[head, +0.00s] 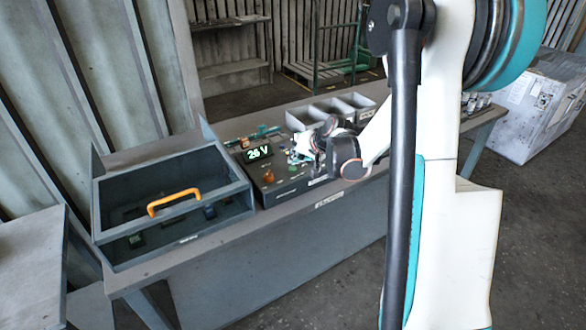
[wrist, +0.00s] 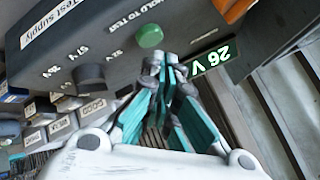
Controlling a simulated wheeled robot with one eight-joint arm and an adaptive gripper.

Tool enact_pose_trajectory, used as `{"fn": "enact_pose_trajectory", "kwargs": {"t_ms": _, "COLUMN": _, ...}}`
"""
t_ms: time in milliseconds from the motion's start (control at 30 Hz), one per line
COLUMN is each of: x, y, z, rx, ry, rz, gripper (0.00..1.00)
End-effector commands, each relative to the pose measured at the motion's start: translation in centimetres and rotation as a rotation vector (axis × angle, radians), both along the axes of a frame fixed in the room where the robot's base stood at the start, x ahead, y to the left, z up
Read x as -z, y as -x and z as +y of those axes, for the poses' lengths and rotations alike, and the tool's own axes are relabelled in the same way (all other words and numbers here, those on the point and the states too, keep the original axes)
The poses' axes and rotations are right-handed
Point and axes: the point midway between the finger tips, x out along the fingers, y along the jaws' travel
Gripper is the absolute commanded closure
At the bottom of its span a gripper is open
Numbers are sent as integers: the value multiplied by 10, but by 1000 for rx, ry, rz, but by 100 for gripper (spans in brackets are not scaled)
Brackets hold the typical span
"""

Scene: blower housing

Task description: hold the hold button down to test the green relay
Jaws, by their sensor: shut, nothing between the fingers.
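The test supply (head: 285,189) is a dark box on the bench, with a lit green 26 V display (head: 258,153). In the wrist view, the round green button (wrist: 150,36) sits on its panel beside the words "HOLD TO TEST". My gripper (wrist: 166,62) is shut and empty, its fingertips just below the button in the picture. I cannot tell whether they touch the panel; the button's face is uncovered. In the head view my gripper (head: 303,152) is over the supply's right part and hides some of it. I cannot make out the green relay for certain.
A black knob (wrist: 90,77) with voltage marks is on the same panel. A grey case (head: 118,208) with an orange handle (head: 173,201) stands left of the supply. Grey bins (head: 328,107) stand behind it. Labelled compartments (wrist: 35,135) show at the wrist view's left.

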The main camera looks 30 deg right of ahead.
Motion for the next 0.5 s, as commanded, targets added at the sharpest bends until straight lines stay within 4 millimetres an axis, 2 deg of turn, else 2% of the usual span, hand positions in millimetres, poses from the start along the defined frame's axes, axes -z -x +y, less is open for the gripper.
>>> {"fn": "enact_pose_trajectory", "kwargs": {"t_ms": 500, "x": 9, "y": 0, "z": 0, "rx": 0, "ry": 0, "rz": 0, "gripper": 100}}
